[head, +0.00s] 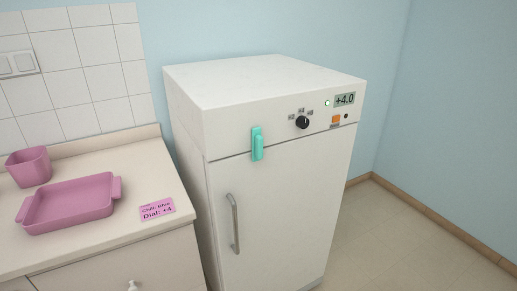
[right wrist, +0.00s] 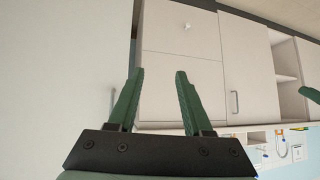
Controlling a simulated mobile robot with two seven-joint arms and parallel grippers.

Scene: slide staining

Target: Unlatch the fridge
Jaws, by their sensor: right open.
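The white fridge (head: 290,185) stands right of the counter in the head view, with its door shut. A teal latch (head: 257,144) sits upright across the seam between the door and the top panel. A grey vertical handle (head: 234,222) is on the door's left side. My right gripper (right wrist: 158,75) is open and empty in the right wrist view, with green fingers apart. Neither gripper shows in the head view. The latch cannot be made out in the right wrist view. A green piece at that view's right edge is too cut off to identify.
The fridge panel has a black dial (head: 302,122), an orange switch (head: 336,119) and a display (head: 345,99) reading +4.0. A pink tray (head: 70,205), pink cup (head: 28,167) and pink label (head: 157,210) are on the counter (head: 120,250). Floor right of the fridge is clear.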

